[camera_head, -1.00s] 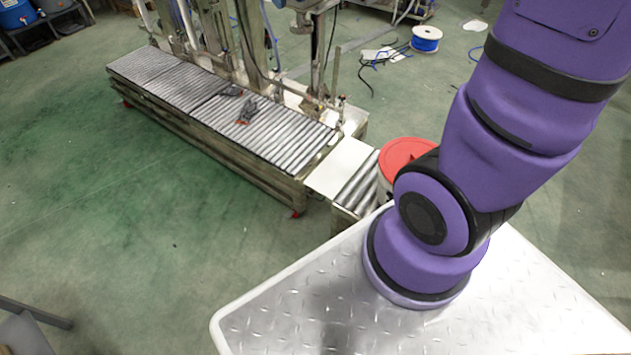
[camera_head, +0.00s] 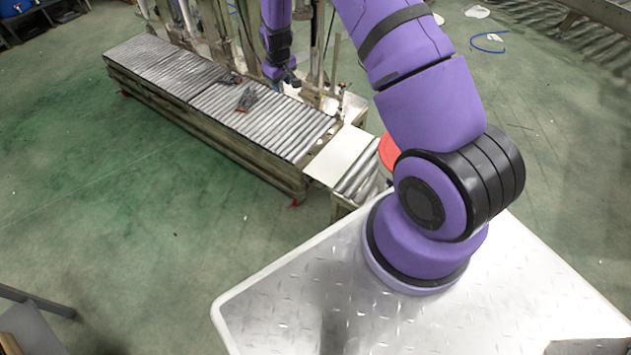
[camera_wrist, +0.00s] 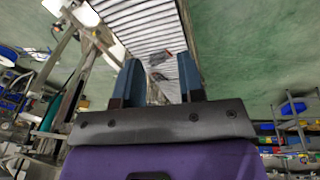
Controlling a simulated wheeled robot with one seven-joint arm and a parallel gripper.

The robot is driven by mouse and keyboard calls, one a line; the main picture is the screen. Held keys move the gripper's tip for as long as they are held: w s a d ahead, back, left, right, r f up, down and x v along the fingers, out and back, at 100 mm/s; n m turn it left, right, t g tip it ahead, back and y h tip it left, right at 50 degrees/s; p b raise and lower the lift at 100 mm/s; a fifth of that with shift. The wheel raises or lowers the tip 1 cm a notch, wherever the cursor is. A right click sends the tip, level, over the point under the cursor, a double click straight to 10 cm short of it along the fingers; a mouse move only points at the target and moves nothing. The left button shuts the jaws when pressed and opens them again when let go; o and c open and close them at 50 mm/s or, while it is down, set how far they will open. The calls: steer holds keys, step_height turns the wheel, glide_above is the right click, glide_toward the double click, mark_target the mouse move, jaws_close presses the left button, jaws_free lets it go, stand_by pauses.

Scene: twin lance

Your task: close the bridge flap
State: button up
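A flat pale plate (camera_head: 341,155), which looks like the bridge flap, spans the gap between the long roller conveyor (camera_head: 262,122) and a short roller section (camera_head: 361,182). It appears to lie about level with the rollers; whether any edge is raised I cannot tell. My gripper (camera_head: 283,82) is above the far side of the long conveyor, left of and beyond the plate. In the wrist view my gripper (camera_wrist: 159,64) has two blue-grey fingers spread apart with nothing held between them. The plate is not clearly visible in the wrist view.
Dark small parts (camera_head: 246,98) lie on the long conveyor's rollers. Upright machine posts (camera_head: 222,40) stand along its far side, close to my gripper. A red lid (camera_head: 389,152) is partly hidden behind my arm.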

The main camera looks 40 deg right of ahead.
steer(key=s+d+f+n, duration=0.1)
steer(key=s+f, duration=0.1)
steer(key=f, duration=0.9)
steer(key=s+d+f, duration=0.1)
steer(key=d+f, duration=0.1)
steer(key=f, duration=0.9)
steer(key=n+g, duration=0.1)
glide_toward(316, 187)
steer(key=shift+h, duration=0.3)
steer(key=f, duration=0.5)
steer(key=w+d+f, duration=0.1)
steer(key=f, duration=0.2)
steer(key=shift+f, duration=0.1)
steer(key=shift+c, duration=0.2)
jaws_close()
